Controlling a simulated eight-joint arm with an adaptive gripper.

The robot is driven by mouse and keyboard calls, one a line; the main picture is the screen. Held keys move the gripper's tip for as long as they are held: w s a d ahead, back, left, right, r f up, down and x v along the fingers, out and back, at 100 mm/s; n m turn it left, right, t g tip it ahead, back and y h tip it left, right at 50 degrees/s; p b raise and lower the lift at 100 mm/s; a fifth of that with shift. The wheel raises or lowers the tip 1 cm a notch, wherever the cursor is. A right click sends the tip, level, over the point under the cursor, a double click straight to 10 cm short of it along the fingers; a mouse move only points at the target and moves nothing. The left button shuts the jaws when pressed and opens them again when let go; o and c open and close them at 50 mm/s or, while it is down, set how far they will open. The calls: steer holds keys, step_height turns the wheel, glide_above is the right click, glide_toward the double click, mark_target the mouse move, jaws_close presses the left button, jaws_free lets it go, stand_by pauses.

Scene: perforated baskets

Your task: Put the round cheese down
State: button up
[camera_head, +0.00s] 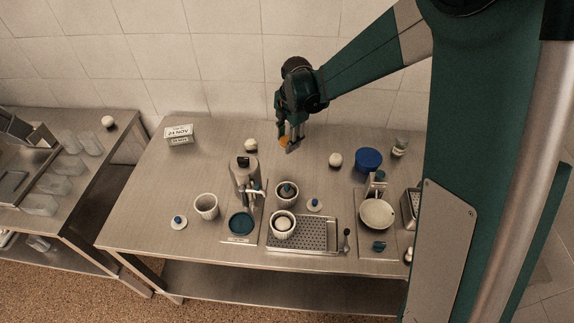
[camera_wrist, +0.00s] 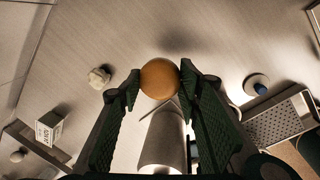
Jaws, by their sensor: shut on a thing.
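The round cheese (camera_wrist: 159,79) is a smooth orange-yellow ball. In the wrist view it sits between the two green fingertips of my gripper (camera_wrist: 160,84), which is shut on it. In the head view the cheese (camera_head: 285,141) shows as a small orange patch at the fingers of my gripper (camera_head: 289,143). My gripper points down over the rear middle of the steel table (camera_head: 150,205). The cheese appears to be above the table surface, not resting on it.
A grey cylindrical machine (camera_head: 245,172) stands just in front-left of my gripper. White round lumps (camera_head: 251,145) (camera_head: 335,160) lie nearby. Perforated baskets (camera_head: 206,206), a perforated tray (camera_head: 312,236) and a blue tub (camera_head: 368,159) stand around. The table's rear left, by the date block (camera_head: 179,135), is mostly clear.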

steer(key=shift+f, duration=0.4)
glide_above(287, 164)
steer(key=shift+s+d+f, duration=0.1)
steer(key=shift+f, duration=1.45)
steer(key=shift+s+f, duration=0.1)
steer(key=shift+f, duration=1.45)
steer(key=shift+f, duration=0.15)
steer(key=shift+f, duration=1.7)
steer(key=shift+f+b, duration=0.2)
steer(key=shift+b, duration=0.25)
steer(key=o, duration=0.9)
steer(key=shift+r, duration=0.25)
